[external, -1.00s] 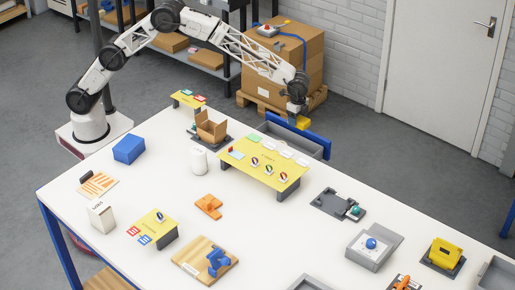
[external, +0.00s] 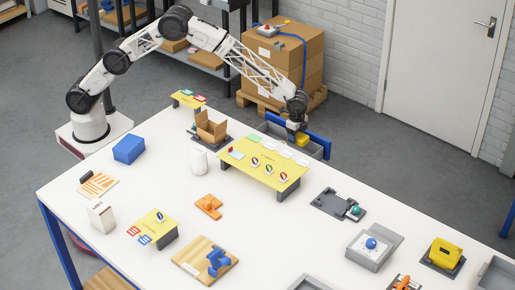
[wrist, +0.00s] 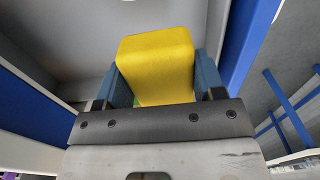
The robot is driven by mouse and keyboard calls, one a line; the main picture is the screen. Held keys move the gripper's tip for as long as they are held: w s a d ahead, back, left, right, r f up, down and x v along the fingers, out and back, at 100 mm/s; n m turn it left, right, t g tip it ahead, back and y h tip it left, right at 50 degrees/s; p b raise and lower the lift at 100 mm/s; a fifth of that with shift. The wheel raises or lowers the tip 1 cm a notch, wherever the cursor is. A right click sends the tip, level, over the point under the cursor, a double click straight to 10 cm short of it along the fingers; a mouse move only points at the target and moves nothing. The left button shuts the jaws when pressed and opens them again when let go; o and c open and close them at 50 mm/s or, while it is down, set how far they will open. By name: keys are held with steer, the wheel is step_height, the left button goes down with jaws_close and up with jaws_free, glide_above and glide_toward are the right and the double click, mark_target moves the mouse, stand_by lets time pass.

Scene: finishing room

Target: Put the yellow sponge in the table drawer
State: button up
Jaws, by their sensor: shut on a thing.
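The yellow sponge (wrist: 157,60) is held between the two blue-grey fingers of my gripper (wrist: 158,85), which is shut on it. In the external view the sponge (external: 301,140) shows small and partly hidden below my gripper (external: 299,133). The table drawer (external: 318,149) is pulled out at the far side of the table, with a grey inside and a blue front (external: 315,135). The sponge is over or inside the open drawer; its exact height above the drawer floor is hard to tell. In the wrist view grey drawer surface (wrist: 75,50) lies behind the sponge.
A yellow panel (external: 262,168) with switches stands on the table close to the drawer. A cardboard box (external: 211,128) and a white cylinder (external: 198,161) are left of it. The blue drawer front (wrist: 245,45) is close on the right in the wrist view.

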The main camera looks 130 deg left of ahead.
mark_target(296, 144)
steer(key=shift+f, duration=2.65)
steer(key=shift+f, duration=0.1)
steer(key=shift+f, duration=1.75)
steer(key=shift+f, duration=0.1)
steer(key=o, duration=0.9)
step_height(296, 144, up, 12)
steer(key=shift+r, duration=0.1)
